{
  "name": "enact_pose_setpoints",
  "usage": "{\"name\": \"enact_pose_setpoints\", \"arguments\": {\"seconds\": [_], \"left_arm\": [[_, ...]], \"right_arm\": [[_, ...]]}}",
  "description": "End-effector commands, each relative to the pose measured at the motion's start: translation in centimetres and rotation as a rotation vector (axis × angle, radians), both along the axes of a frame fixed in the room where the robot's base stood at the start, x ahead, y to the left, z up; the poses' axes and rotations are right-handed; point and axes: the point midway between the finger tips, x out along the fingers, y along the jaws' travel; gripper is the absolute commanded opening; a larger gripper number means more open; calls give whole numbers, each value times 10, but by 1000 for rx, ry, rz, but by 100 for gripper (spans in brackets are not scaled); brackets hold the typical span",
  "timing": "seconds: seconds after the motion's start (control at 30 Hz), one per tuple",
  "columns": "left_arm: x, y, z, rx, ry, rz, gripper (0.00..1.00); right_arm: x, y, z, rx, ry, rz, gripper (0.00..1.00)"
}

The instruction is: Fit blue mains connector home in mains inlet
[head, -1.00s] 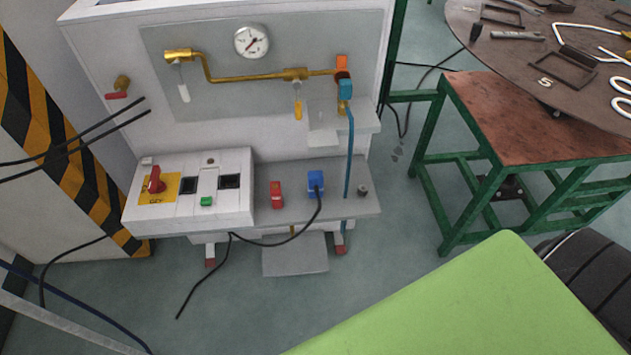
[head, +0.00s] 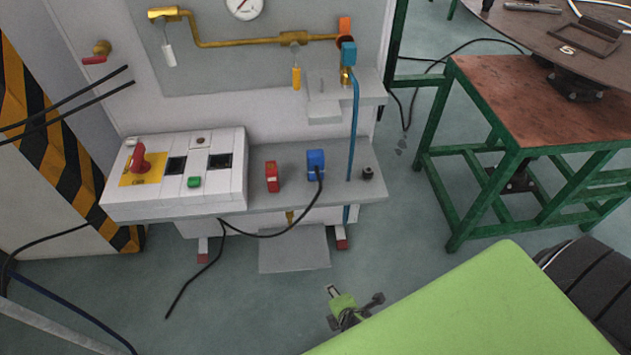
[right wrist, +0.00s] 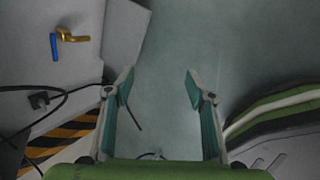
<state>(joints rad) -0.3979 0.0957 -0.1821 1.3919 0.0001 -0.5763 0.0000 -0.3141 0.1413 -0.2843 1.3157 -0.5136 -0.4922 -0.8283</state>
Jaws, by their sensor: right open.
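The blue mains connector (head: 316,160) stands on the grey shelf of the generator, with a black cable leaving its front and hanging below the shelf edge. Two dark square openings, a left one (head: 176,166) and a right one (head: 220,161), are in the white control box; I cannot tell which, if either, is the mains inlet. My right gripper (right wrist: 160,80) is open and empty over the floor in the right wrist view. A gripper that appears to be the same one (head: 350,304) shows low in the head view, apart from the connector. My left gripper is not in view.
A red block (head: 272,176) stands left of the connector. A blue hose (head: 354,125) drops to its right, near a small dark knob (head: 367,174). The control box carries a red switch (head: 138,158). A green-framed table (head: 510,110) stands right. Floor in front is mostly clear.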

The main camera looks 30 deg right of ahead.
Motion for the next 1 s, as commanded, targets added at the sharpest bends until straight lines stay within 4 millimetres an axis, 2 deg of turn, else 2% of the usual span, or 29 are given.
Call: {"name": "enact_pose_setpoints", "arguments": {"seconds": [0.03, 0.1, 0.17, 0.27, 0.3, 0.4, 0.5, 0.6, 0.7, 0.8, 0.87, 1.0], "left_arm": [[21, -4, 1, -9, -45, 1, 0], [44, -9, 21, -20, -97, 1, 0], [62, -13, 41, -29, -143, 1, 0], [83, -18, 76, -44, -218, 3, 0], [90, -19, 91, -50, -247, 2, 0], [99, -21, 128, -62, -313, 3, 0], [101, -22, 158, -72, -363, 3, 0], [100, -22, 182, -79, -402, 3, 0], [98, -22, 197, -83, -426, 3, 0], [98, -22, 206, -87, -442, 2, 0], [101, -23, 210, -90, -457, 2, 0], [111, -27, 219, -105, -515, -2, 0]], "right_arm": [[29, 2, 6, -97, -65, 108, 50], [62, 4, 37, -252, -144, 248, 50], [86, 4, 66, -394, -209, 348, 50], [117, 4, 122, -645, -307, 475, 50], [126, 3, 147, -751, -341, 513, 50], [137, -1, 206, -992, -400, 564, 50], [136, -6, 254, -1178, -427, 572, 50], [131, -12, 291, -1317, -436, 563, 50], [126, -16, 315, -1402, -433, 550, 50], [126, -20, 326, -1443, -430, 543, 50], [133, -22, 329, -1450, -429, 542, 50], [158, -32, 329, -1451, -430, 540, 50]]}}
